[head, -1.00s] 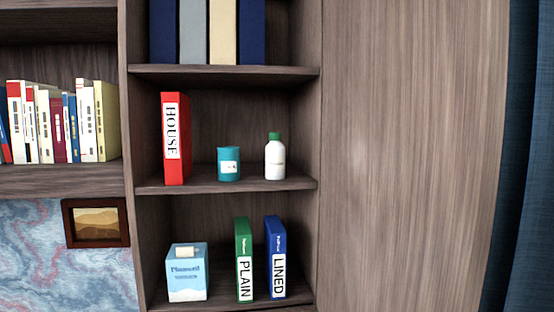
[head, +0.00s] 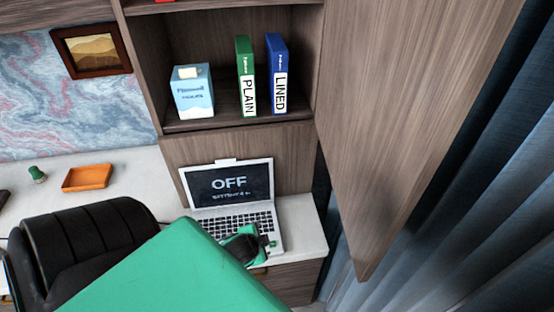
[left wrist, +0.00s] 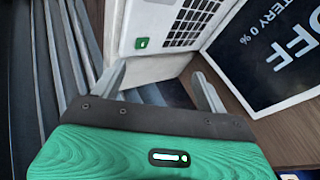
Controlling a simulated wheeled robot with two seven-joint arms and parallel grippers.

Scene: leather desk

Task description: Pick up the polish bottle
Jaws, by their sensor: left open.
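The polish bottle does not clearly show in either current view. A white bottle with a green cap stood on the middle shelf in the earlier head view; that shelf is now above the picture. My left gripper (head: 258,244) is in front of the laptop's (head: 230,183) right front corner, partly hidden by my green arm. In the left wrist view my left gripper (left wrist: 160,82) has its two fingers apart, with nothing between them. The laptop keyboard (left wrist: 197,22) is just beyond them. My right gripper is not in view.
The lower shelf holds a light blue box (head: 193,92), a green binder (head: 246,78) and a blue binder (head: 278,76). An orange tray (head: 87,178) and a small green object (head: 37,174) sit on the white desk. A black chair (head: 85,240) stands in front. Curtains hang at right.

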